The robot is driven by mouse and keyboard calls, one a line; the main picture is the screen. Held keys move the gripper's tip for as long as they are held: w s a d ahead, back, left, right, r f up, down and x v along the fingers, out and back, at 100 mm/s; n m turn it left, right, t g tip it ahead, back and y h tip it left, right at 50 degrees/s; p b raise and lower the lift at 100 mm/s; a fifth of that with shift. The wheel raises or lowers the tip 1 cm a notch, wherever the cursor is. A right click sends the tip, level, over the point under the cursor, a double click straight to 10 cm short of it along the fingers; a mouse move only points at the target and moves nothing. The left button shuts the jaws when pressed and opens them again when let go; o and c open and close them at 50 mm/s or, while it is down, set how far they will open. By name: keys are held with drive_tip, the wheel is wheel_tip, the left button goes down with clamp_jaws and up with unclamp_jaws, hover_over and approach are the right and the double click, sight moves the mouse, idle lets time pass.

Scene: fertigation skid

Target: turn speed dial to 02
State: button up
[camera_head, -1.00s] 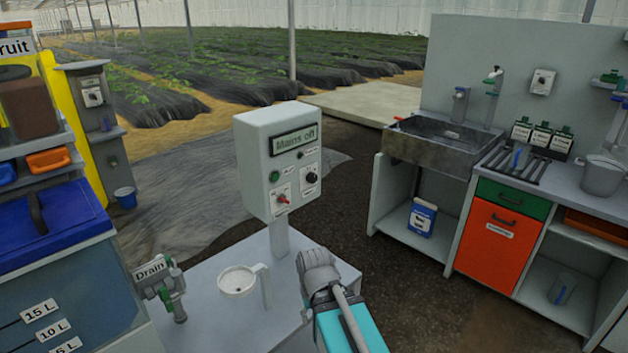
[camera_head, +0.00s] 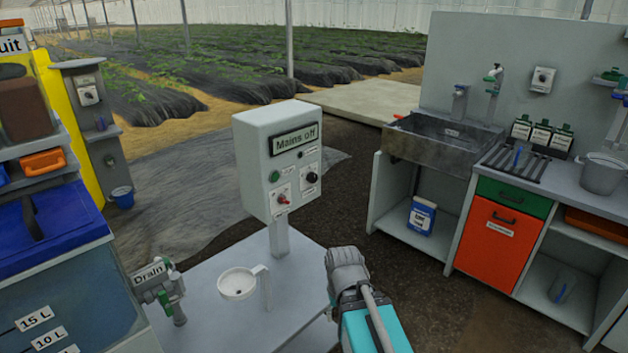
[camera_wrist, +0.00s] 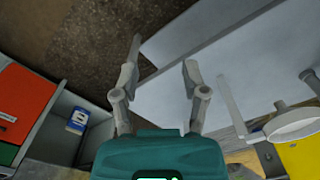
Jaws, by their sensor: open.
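A light grey control box (camera_head: 262,160) stands on a post above a grey table. Its display (camera_head: 295,140) reads "Mains off". A black dial (camera_head: 312,178) is at the right of its front, its label too small to read. A red switch (camera_head: 282,199) and a green button (camera_head: 274,176) sit left of it. My gripper is below and right of the box, apart from it, and its fingers do not show clearly in the head view. In the wrist view my gripper (camera_wrist: 161,62) is open and empty, above the table edge and dark ground. The dial is not in the wrist view.
A white cup-like holder (camera_head: 238,283) and a drain valve (camera_head: 170,291) stand on or beside the table (camera_head: 212,335), left of my arm. A sink (camera_head: 440,143) and an orange-fronted cabinet (camera_head: 494,245) stand to the right. Open dark ground lies between.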

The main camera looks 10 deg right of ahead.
drive_tip(key=o, duration=0.4)
drive_tip(key=shift+w, duration=0.15)
drive_tip(key=shift+o, duration=0.3)
drive_tip(key=shift+w+a, duration=0.1)
drive_tip(key=shift+w, duration=0.2)
drive_tip(key=n+t+y+b, duration=0.4)
drive_tip(key=n+t+y, duration=0.2)
drive_tip(key=t+y, duration=0.65)
approach(315, 179)
drive_tip(key=s+d+t+h, duration=0.1)
drive_tip(key=s+t+h, duration=0.1)
drive_tip(key=s, duration=0.1)
drive_tip(key=shift+s+d+f+y, duration=0.1)
drive_tip(key=shift+s+y, duration=0.15)
drive_tip(key=shift+w, duration=0.15)
drive_tip(key=x, duration=1.3)
drive_tip(key=shift+a+f, duration=0.15)
drive_tip(key=shift+a, duration=0.2)
